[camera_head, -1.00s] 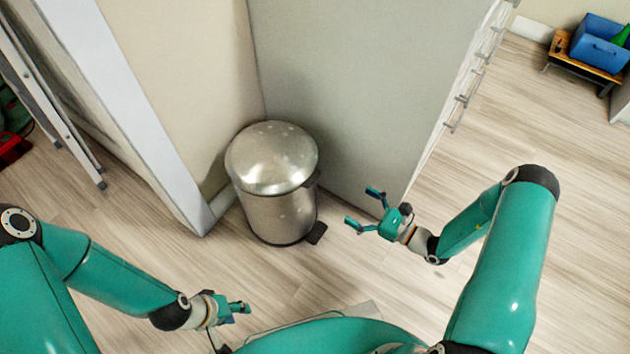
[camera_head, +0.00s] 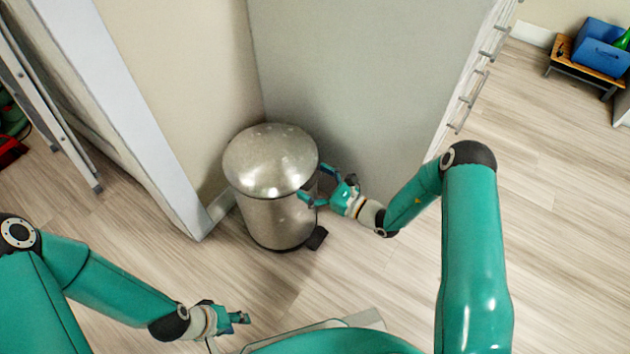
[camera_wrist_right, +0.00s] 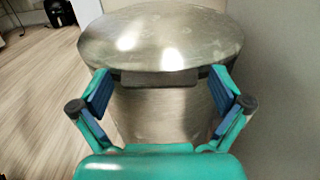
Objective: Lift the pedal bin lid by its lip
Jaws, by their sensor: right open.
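The pedal bin (camera_head: 275,220) is a brushed metal cylinder in the corner, with its domed lid (camera_head: 270,158) down. The lid's lip (camera_wrist_right: 160,79) shows in the right wrist view as a dark tab at the near rim, between my right gripper's fingers. My right gripper (camera_head: 318,182) is open at the bin's right side, one finger on each side of the lip. I cannot tell whether the fingers touch the bin. The black pedal (camera_head: 317,238) is at the bin's foot. My left gripper (camera_head: 243,318) is low at the front left, away from the bin; its jaw opening is unclear.
A beige wall and a grey panel (camera_head: 350,80) stand close behind the bin. A ladder (camera_head: 55,100) leans at the far left. A blue crate (camera_head: 602,52) sits on a small wooden stand at the far right. The floor to the right is clear.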

